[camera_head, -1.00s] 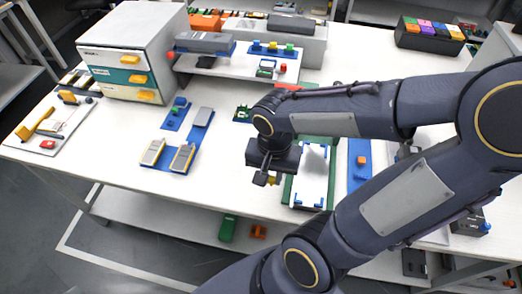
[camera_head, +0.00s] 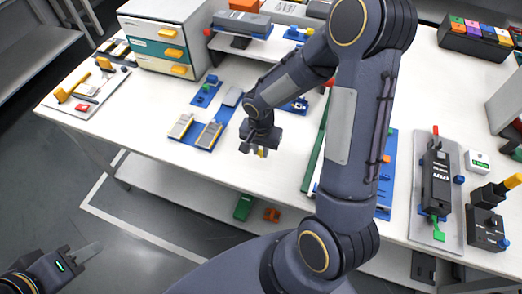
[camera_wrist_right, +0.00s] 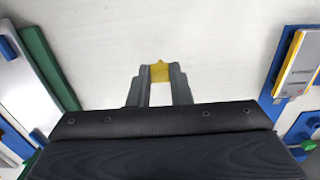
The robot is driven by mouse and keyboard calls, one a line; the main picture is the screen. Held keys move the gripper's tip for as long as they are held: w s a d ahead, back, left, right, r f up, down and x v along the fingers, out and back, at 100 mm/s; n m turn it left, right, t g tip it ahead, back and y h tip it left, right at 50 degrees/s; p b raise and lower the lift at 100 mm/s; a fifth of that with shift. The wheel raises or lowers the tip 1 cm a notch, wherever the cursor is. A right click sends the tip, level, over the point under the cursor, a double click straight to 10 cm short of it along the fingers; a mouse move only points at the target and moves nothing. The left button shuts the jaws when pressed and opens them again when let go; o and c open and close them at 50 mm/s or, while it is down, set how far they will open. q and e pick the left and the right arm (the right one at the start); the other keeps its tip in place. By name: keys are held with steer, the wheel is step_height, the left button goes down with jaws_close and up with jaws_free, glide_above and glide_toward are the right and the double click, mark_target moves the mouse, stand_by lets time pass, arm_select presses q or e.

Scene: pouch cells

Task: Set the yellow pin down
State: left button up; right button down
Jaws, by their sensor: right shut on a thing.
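My right gripper (camera_head: 254,151) is over the white table near its front edge, pointing down. It is shut on the small yellow pin (camera_wrist_right: 160,71), which shows between the fingertips in the right wrist view.
A blue fixture (camera_head: 199,146) with grey-and-yellow blocks is left of the right gripper. A green-edged tray (camera_head: 314,150) is to its right, partly hidden by my right arm. A drawer cabinet (camera_head: 149,29) stands at the back left. The tabletop (camera_head: 140,106) between is clear.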

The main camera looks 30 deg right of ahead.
steer(key=shift+f, duration=0.75)
steer(key=shift+f, duration=0.2)
steer(key=c, duration=1.3)
jaws_free()
steer(key=shift+r, duration=0.15)
